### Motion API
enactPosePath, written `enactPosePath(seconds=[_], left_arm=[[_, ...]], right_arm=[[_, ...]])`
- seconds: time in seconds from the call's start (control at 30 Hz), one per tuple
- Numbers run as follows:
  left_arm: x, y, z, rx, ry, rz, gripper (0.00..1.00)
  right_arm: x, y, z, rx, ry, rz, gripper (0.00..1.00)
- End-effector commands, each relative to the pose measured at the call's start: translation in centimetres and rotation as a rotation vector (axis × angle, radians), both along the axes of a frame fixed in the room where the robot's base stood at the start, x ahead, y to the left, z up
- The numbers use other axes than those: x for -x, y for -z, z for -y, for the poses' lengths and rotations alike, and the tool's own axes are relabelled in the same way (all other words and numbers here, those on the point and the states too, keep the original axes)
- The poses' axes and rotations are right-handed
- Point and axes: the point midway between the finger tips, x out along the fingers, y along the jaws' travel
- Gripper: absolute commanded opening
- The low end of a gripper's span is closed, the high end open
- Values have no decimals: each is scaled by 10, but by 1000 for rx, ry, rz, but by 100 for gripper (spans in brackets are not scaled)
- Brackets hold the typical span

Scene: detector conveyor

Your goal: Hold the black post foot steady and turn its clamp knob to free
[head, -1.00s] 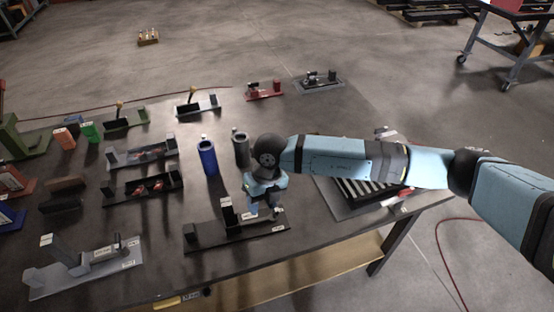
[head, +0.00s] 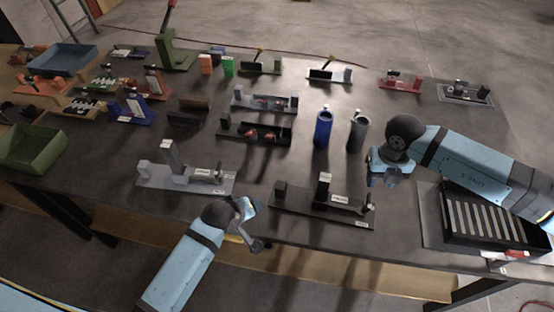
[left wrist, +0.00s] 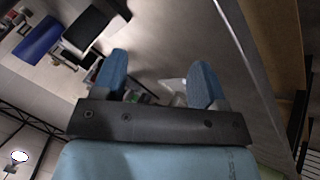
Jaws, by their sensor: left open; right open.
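The black post foot (head: 310,205) lies near the front edge of the table, a long black base with a short block at its left and a taller upright with a pale label near its middle. My right gripper (head: 378,182) is open and empty, just beyond and to the right of the foot's right end. My left gripper (head: 258,225) is open, at the table's front edge, left of the foot and apart from it. In the left wrist view its two blue fingers (left wrist: 160,80) are spread with nothing held between them.
A similar grey foot (head: 190,180) lies to the left. A blue cylinder (head: 323,130) and a dark grey cylinder (head: 357,133) stand behind the black foot. A black slatted tray (head: 490,222) lies at the right, beneath my right arm. Bare table lies between the two feet.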

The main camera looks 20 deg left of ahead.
Motion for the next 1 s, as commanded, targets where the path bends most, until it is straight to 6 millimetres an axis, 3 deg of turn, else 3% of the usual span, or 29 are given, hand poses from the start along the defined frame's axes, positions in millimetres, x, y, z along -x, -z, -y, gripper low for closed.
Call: enactPosePath(seconds=[0.03,0.1,0.3,0.5,0.7,0.87,1.0], left_arm=[[-17,-7,10,52,-49,-48,66],[-33,-15,23,121,-132,-134,66],[-69,-47,51,227,-394,-374,66],[-92,-85,61,217,-666,-544,66],[-102,-111,62,174,-845,-612,66],[-104,-113,61,161,-893,-626,66],[-103,-97,60,158,-896,-628,66]], right_arm=[[0,0,0,0,0,0,43],[0,0,0,0,0,0,43],[0,0,0,-1,0,0,43],[0,0,0,-1,0,0,43],[0,0,0,-1,0,0,43],[0,0,0,-1,0,0,43],[0,0,0,-1,0,0,43]])
